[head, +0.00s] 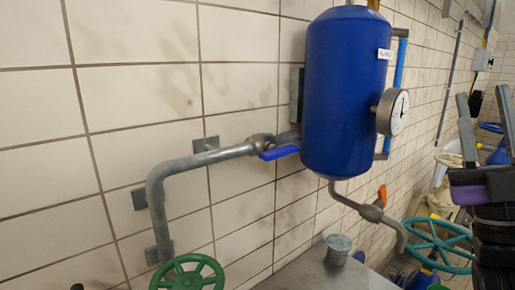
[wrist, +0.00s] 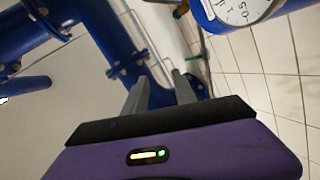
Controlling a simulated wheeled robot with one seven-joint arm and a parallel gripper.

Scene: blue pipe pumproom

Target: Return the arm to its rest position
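My gripper (head: 483,95) is at the right edge of the head view, with its purple and black body partly cut off. Its two grey fingers point up and stand apart with nothing held between them. In the wrist view the fingers of my gripper (wrist: 160,76) also show apart and empty, with blue pipework behind them. The gripper is clear of the blue tank (head: 345,95) and its round gauge (head: 393,112), which are to its left in the head view.
A grey pipe (head: 200,160) with a blue lever (head: 279,152) runs along the tiled wall. An orange-handled valve (head: 372,211) is below the tank. A green handwheel (head: 188,274) is at lower left, and a teal handwheel (head: 438,240) at lower right. A grey metal surface (head: 320,274) is below.

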